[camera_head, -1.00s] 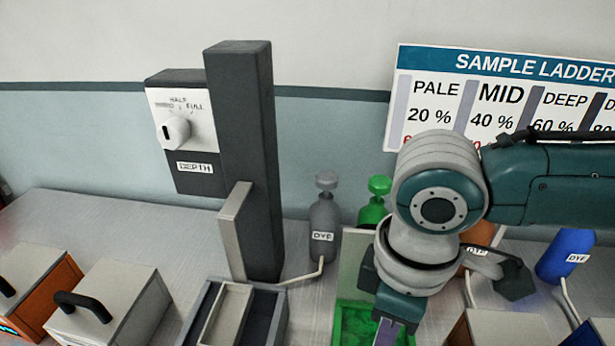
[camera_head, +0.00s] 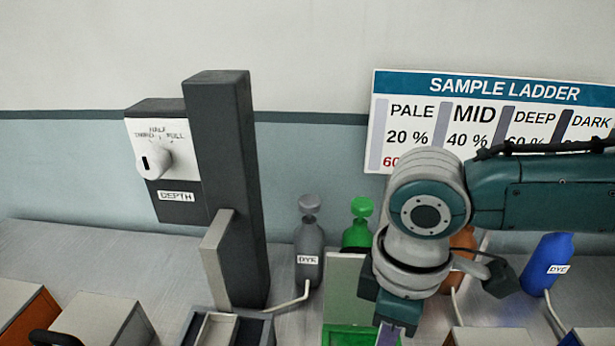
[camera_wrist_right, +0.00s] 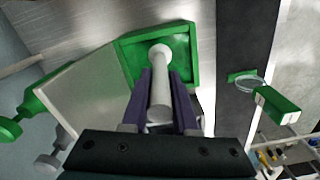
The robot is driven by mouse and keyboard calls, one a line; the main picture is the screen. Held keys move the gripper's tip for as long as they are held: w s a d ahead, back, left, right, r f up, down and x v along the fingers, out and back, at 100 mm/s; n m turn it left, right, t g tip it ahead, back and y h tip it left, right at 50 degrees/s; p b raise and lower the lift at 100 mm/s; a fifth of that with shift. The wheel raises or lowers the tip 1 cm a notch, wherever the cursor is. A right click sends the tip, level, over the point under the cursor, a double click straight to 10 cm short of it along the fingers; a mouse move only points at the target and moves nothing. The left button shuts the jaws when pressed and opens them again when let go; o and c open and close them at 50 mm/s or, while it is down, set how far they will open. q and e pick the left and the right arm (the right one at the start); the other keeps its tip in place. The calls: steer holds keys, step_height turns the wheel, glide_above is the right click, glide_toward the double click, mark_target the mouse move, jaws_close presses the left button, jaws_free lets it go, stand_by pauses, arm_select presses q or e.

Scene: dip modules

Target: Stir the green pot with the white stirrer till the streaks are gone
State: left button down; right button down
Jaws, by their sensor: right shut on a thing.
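The green pot (camera_wrist_right: 187,88) stands open in the right wrist view, with green liquid inside; I cannot make out streaks. In the head view only its green upper edge (camera_head: 345,330) shows at the bottom. The white stirrer (camera_wrist_right: 160,92) is between the two purple fingers of my right gripper (camera_wrist_right: 160,98), which is shut on it. The stirrer's round end lies over or in the pot; I cannot tell how deep. In the head view my right gripper (camera_head: 390,335) points down at the pot, its fingertips cut off by the frame. My left gripper is not in view.
A dark post with a depth dial (camera_head: 152,160) stands left of the pot. A grey bottle (camera_head: 309,245), a green bottle (camera_head: 357,235) and a blue bottle (camera_head: 548,262) stand behind. A grey tray (camera_head: 262,330) sits at the post's foot. A pale panel (camera_head: 346,285) rises behind the pot.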

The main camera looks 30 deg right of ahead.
steer(key=w, duration=0.1)
steer(key=w+d+b, duration=0.1)
steer(key=shift+w+d, duration=0.25)
steer(key=shift+w, duration=0.05)
stand_by(0.3)
steer(key=shift+w+a+b, duration=0.15)
steer(key=shift+w+a, duration=0.25)
steer(key=shift+a, duration=0.3)
steer(key=shift+w+a+b, duration=0.15)
steer(key=shift+w+a, duration=0.25)
steer(key=shift+a, duration=0.25)
steer(key=s+a+p, duration=0.1)
steer(key=s+p, duration=0.2)
steer(key=s+a+p, duration=0.1)
steer(key=shift+s+a+p, duration=0.25)
steer(key=shift+a+p, duration=0.05)
steer(key=shift+a, duration=0.05)
